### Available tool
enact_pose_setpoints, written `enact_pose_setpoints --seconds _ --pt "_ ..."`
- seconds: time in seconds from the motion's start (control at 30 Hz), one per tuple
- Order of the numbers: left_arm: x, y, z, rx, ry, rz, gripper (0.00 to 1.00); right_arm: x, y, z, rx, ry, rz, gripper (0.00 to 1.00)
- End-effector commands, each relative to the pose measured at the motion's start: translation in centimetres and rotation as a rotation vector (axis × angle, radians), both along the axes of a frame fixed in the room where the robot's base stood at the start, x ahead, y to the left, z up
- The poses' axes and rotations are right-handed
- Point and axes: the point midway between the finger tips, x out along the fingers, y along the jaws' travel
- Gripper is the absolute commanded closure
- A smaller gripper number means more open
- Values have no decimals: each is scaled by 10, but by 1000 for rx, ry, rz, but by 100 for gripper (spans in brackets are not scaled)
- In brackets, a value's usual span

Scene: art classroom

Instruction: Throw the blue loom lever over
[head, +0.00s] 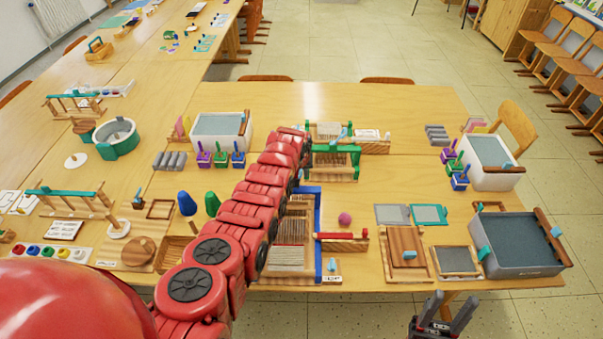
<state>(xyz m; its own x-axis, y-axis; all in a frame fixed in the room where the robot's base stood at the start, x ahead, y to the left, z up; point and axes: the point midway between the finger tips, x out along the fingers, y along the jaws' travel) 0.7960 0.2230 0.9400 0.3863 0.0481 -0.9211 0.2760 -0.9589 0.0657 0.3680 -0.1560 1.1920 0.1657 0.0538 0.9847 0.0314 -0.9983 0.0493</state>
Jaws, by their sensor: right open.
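The blue loom (318,222) stands on the table in the middle, with a blue frame around pale strung threads. My red left arm covers much of its left side. A small light-blue piece (332,264) sits at its lower right corner, above a little label; I cannot tell whether it is the lever or which way the lever leans. My left gripper does not show; the arm's far end is by the green loom (335,172). My right gripper (447,306) is open and empty at the bottom edge, below the table's front edge and well to the right of the blue loom.
A red-topped wooden block (341,236) and a pink ball (345,218) lie right of the blue loom. Further right are a wooden board (406,272) and a grey tub (520,268). Green and blue cones (187,203) stand left of my arm. The table's far middle is clear.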

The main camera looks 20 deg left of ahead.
Motion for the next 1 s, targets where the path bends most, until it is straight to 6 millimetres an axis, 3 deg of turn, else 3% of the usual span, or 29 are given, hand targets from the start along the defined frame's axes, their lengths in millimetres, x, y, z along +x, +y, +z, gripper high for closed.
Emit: enact_pose_setpoints --seconds 0.73,0.87,1.0 --pt "-5 2 -4 -104 -16 0 100 0 0 -7 0 0 0 50" --pt "-6 7 -2 -178 -38 1 100 0 0 -16 0 0 0 50" --pt "-8 15 -3 -297 -72 3 100 0 0 -37 0 0 0 50"
